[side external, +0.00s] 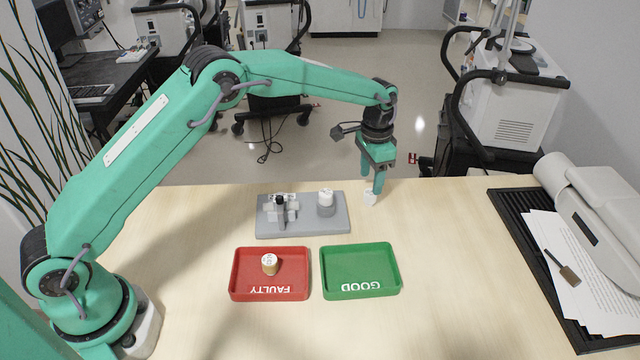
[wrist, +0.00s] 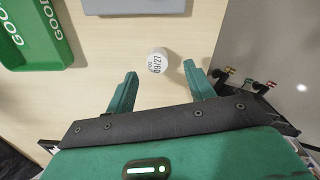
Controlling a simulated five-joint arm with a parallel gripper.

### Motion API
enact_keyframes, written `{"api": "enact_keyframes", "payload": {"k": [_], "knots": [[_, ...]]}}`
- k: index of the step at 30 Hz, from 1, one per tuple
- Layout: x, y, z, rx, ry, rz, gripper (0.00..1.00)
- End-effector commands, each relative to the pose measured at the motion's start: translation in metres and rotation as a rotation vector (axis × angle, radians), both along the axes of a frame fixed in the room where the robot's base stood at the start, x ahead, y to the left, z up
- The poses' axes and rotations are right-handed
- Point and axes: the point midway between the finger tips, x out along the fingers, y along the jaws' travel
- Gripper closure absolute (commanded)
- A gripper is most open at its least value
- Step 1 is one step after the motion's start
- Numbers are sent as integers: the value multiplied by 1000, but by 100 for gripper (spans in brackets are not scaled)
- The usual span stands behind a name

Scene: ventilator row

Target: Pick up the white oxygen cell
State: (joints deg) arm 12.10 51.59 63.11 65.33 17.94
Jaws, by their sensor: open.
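The white oxygen cell (side external: 370,198) stands on the wooden table near its back edge, right of the grey fixture. In the wrist view its round top (wrist: 157,62) shows printed text, part of it reading 09/27. My gripper (side external: 371,178) is open and empty, just above and beside the cell in the side view. In the wrist view the fingertips of my gripper (wrist: 162,75) are spread wide, and the cell lies just beyond them, roughly centred between them. No contact shows in the wrist view.
A grey fixture (side external: 301,229) holds a white-topped cylinder (side external: 326,202) and a small clamp-like part (side external: 280,210). The red FAULTY tray (side external: 240,283) holds a tan cell with a white top (side external: 269,264). The green GOOD tray (side external: 361,267) is empty. A black rack with papers (side external: 556,270) lies at right.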

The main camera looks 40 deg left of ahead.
Motion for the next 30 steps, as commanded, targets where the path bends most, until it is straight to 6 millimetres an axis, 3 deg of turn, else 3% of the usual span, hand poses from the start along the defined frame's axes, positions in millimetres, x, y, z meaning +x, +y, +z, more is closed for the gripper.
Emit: {"api": "enact_keyframes", "payload": {"k": [11,24,30], "knots": [[-1,-1,-11,1,1,0,46],[-2,-4,-54,0,0,0,46],[-2,-4,-56,-1,-1,0,46]]}}
